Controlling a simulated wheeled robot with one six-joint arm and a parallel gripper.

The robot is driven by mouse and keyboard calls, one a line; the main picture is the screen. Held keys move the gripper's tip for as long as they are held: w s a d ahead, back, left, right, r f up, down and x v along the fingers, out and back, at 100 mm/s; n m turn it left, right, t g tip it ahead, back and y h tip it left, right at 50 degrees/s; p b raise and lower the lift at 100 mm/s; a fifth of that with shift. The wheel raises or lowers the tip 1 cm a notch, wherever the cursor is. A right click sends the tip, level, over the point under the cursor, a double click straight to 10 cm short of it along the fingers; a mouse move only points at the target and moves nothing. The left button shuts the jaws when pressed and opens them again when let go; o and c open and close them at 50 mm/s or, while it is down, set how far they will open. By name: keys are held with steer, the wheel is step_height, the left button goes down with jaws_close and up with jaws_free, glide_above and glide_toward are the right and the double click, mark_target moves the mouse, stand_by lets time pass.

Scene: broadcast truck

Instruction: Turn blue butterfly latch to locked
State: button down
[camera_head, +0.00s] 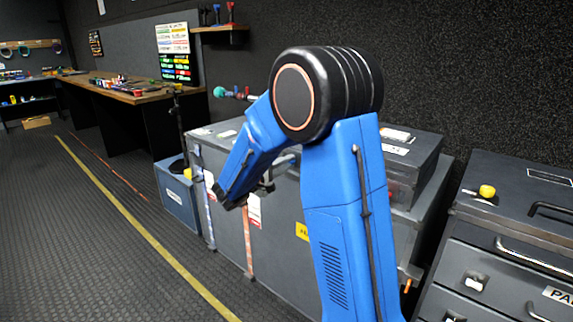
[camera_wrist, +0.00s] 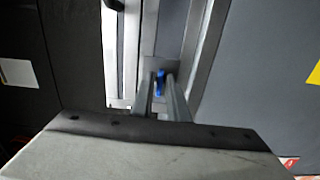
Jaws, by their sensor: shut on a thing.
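The blue butterfly latch (camera_wrist: 160,82) shows as a small upright blue piece in the middle of the wrist view, against a grey plate. My gripper (camera_wrist: 161,92) reaches to it from below, and its two fingers are shut on the blue piece, one on each side. Most of the latch is hidden between the fingers, so I cannot tell how far it is turned. In the head view my blue arm bends down to the front of a large grey case (camera_head: 277,225), and the latch cannot be made out there.
A smaller dark case (camera_head: 412,165) sits on the grey case. A blue box (camera_head: 178,198) stands to its left. A grey drawer cabinet (camera_head: 510,235) with a yellow knob (camera_head: 487,191) stands close at right. The floor (camera_head: 90,235) at left is clear.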

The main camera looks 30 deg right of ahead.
steer(key=c, duration=1.9)
jaws_free()
steer(key=v, duration=1.7)
steer(key=shift+s+a, duration=0.1)
steer(key=shift+a, duration=0.15)
steer(key=s+d+f+m+g+y, duration=0.1)
steer(key=s+d+g+y, duration=0.25)
steer(key=s, duration=0.55)
steer(key=s+d+f+m+g+y, duration=0.25)
steer(key=s+d, duration=0.25)
steer(key=s, duration=0.5)
steer(key=s+a+t+y, duration=0.1)
steer(key=s+a+y, duration=0.2)
steer(key=s, duration=0.1)
steer(key=s+a+f+t+y, duration=0.1)
steer(key=s+a+t+y, duration=0.1)
steer(key=s+a+y, duration=0.1)
steer(key=s+a+t+y, duration=0.1)
steer(key=s+a+y, duration=0.2)
steer(key=s+y, duration=0.2)
steer(key=shift+s+a+f+t, duration=0.1)
steer(key=shift+s+a+t, duration=0.1)
steer(key=shift+s, duration=0.35)
steer(key=shift+s+a+f+t, duration=0.1)
steer(key=shift+s+a, duration=0.1)
steer(key=shift+s, duration=0.35)
